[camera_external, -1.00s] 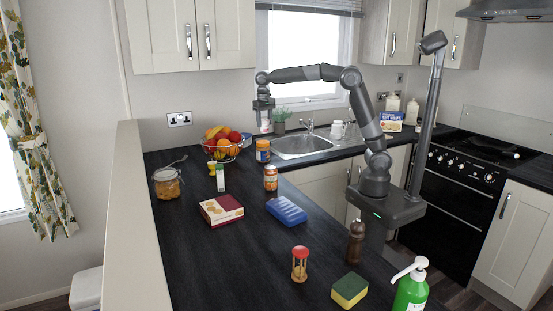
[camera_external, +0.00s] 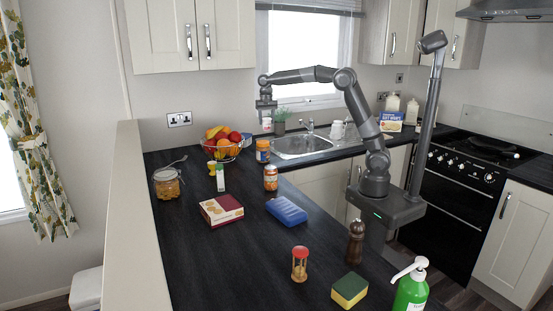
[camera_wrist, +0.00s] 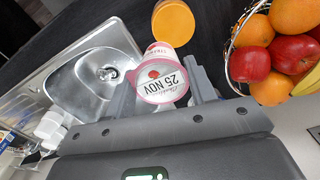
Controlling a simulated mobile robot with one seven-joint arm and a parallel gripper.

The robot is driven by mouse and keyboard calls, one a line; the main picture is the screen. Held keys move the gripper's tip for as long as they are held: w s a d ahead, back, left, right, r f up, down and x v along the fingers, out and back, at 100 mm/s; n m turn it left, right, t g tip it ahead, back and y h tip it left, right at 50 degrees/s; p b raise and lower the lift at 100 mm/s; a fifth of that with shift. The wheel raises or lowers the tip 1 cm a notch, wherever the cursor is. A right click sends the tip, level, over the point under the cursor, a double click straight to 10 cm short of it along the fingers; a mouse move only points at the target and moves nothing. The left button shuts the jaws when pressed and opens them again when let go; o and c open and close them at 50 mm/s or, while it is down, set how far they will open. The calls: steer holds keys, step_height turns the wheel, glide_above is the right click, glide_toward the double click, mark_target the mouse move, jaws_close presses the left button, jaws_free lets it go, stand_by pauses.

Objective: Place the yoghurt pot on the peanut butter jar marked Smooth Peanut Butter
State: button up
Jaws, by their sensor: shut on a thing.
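My gripper (camera_external: 266,112) is shut on the yoghurt pot (camera_external: 267,125), which hangs in the air near the sink's left end. In the wrist view the pot (camera_wrist: 160,80) sits between the fingers, its pale lid printed "25 NOV" and facing the camera. A jar with an orange-yellow lid (camera_external: 262,150) stands on the counter just below and in front of the pot. Its lid (camera_wrist: 172,22) shows beyond the pot in the wrist view. A second orange jar (camera_external: 270,178) stands nearer on the counter. The lettering on both jars is too small to read.
A wire fruit bowl (camera_external: 222,153) stands left of the orange-lidded jar.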

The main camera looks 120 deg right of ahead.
steer(key=shift+w+a+f, duration=0.15)
steer(key=shift+w+f, duration=0.35)
steer(key=shift+f, duration=0.45)
steer(key=shift+w+a+f, duration=0.1)
steer(key=shift+w+f, duration=0.35)
steer(key=shift+f, duration=0.55)
steer(key=shift+w+a+f, duration=0.15)
steer(key=shift+w+f, duration=0.35)
steer(key=shift+f, duration=0.45)
steer(key=shift+f, duration=0.1)
steer(key=o, duration=1)
steer(key=shift+o, duration=0.2)
